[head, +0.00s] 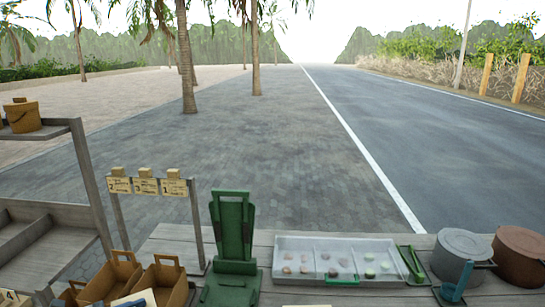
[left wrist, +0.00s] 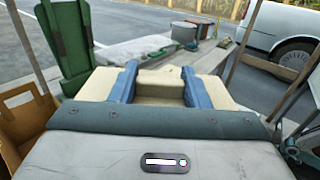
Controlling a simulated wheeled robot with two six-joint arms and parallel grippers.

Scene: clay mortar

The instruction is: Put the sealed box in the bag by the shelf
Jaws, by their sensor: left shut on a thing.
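A cream box (left wrist: 160,78) fills the middle of the left wrist view. The blue fingers of my left gripper (left wrist: 159,88) are shut on it, one finger on each side. Its seal cannot be made out. In the head view a small cream and blue patch (head: 140,299) shows at the bottom edge, in front of the brown paper bags; it is mostly cut off. One open bag (head: 110,282) stands nearer the shelf (head: 88,180), another bag (head: 166,280) to its right. A brown bag (left wrist: 22,118) also shows at the left of the wrist view. My right gripper is not in view.
A green stand (head: 233,240), a clear-lidded tray (head: 335,262) of small pieces and metal pots (head: 462,255) line the counter to the right. A post rack with price signs (head: 146,186) rises behind the bags. A basket (head: 22,116) sits on the shelf.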

